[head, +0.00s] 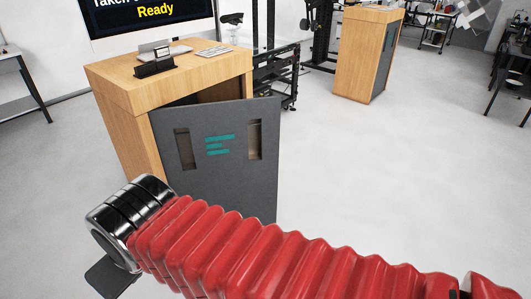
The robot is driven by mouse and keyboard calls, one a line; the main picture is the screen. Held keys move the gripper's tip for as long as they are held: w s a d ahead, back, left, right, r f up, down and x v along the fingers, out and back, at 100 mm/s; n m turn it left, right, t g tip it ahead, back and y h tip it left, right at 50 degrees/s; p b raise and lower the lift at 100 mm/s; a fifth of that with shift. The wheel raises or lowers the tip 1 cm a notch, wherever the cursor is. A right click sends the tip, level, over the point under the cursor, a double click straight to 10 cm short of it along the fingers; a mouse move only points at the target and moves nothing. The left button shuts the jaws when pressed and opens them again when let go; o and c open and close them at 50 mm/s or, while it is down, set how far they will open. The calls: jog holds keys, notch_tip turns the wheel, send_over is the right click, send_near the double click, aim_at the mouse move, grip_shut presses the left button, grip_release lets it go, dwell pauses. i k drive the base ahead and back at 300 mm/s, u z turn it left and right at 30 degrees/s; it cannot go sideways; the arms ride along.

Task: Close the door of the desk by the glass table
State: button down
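A wooden desk (130,90) stands left of centre in the head view. Its dark grey door (218,185), with two slots and a teal logo, is ajar. A dark gap shows between the door's top edge and the desk body. My red-sleeved arm stretches across the bottom of the view and hides the door's lower part. My gripper (112,277) is at the lower left, in front of the desk's lower left side as seen here. Only one dark finger part shows, so its opening is unclear. I cannot clearly make out a glass table.
A second wooden desk (353,55) stands at the back right. Tables stand at the far left (18,70) and right edges. The pale floor (400,170) at right is clear.

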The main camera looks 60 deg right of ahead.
aim_at(226, 154)
jog(key=k, duration=1.35)
jog(key=z, duration=0.6)
jog(key=i, duration=1.85)
jog(key=u, duration=0.05)
